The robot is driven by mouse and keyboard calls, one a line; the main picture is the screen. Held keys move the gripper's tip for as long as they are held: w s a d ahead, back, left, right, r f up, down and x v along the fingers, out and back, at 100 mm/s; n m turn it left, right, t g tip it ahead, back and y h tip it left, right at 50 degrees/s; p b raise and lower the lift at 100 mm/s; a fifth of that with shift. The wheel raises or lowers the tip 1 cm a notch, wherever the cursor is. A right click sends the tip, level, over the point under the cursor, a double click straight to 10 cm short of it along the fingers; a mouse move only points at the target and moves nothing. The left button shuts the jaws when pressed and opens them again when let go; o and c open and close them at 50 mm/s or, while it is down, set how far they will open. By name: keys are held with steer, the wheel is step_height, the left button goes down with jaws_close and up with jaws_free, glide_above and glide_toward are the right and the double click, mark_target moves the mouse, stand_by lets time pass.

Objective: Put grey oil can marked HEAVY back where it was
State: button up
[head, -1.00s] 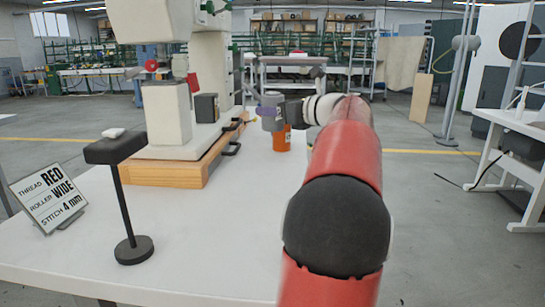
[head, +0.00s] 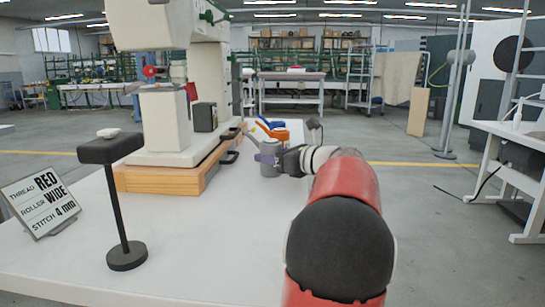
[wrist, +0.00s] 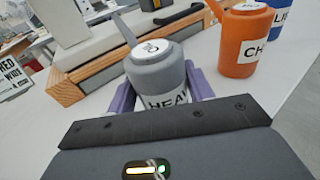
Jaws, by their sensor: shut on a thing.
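The grey oil can (head: 269,168) is upright near the far right part of the white table, beside the press base. In the wrist view the grey can (wrist: 157,72) shows its spout and a label of which "HEA" can be read. My gripper (head: 265,158) has purple fingers on both sides of the can and is shut on it; the fingers also show in the wrist view (wrist: 160,92). The can's bottom is at or very near the tabletop; I cannot tell whether it touches.
An orange can (wrist: 245,42) labelled "CH" and a blue can (wrist: 286,18) stand just beyond. A black stand (head: 127,255) and a sign (head: 40,202) are at front left. The table (head: 215,235) is clear in front.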

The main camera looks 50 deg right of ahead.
steer(key=o, duration=0.9)
steer(key=shift+c, duration=0.2)
steer(key=s+d+r, duration=0.1)
steer(key=s, duration=1.1)
steer(key=shift+r, duration=0.1)
